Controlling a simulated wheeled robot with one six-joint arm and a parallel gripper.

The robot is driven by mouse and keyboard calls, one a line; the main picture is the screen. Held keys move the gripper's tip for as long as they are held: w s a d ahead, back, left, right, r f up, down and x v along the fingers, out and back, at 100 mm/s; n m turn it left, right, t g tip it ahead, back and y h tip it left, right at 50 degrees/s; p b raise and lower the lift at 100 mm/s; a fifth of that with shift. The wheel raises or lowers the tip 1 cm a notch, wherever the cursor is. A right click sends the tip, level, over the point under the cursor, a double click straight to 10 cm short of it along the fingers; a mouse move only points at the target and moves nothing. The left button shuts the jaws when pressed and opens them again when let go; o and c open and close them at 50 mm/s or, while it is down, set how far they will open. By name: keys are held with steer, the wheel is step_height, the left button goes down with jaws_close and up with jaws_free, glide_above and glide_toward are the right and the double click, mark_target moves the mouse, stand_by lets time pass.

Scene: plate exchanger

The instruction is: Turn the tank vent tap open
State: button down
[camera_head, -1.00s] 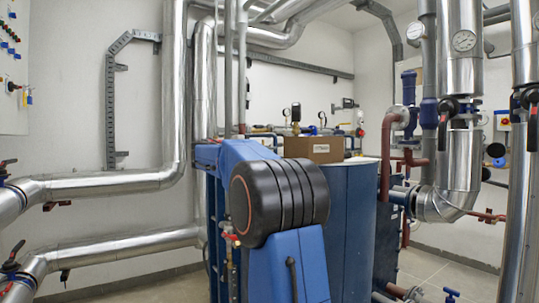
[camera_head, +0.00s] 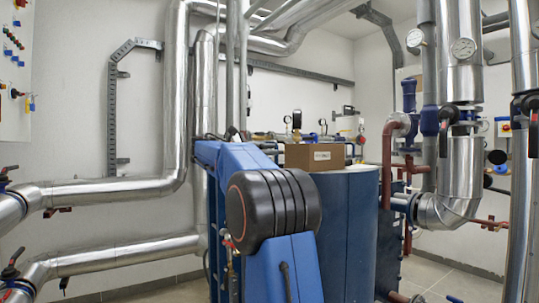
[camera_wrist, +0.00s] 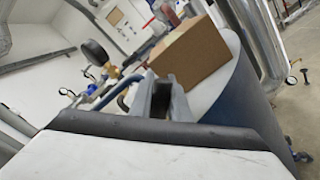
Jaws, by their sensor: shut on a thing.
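The box also shows on the tank top in the head view (camera_head: 314,157). I cannot clearly pick out the tank vent tap in either view. The gripper is hidden behind my arm in the head view.
A dark gauge (camera_wrist: 95,52) on a brass fitting and blue-handled pipework lie left of the jaws in the wrist view. Large silver pipes (camera_head: 110,190) run at the left and others (camera_head: 462,165) at the right. Tiled floor shows at the lower right.

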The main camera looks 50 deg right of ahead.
steer(key=shift+w+d+r+n, duration=0.1)
steer(key=shift+w+r+n, duration=0.3)
steer(key=shift+n, duration=0.6)
steer(key=shift+w, duration=0.1)
steer(key=c, duration=1.7)
jaws_free()
steer(key=shift+o, duration=0.2)
steer(key=v, duration=1.7)
steer(key=shift+a, duration=0.25)
steer(key=shift+c, duration=0.7)
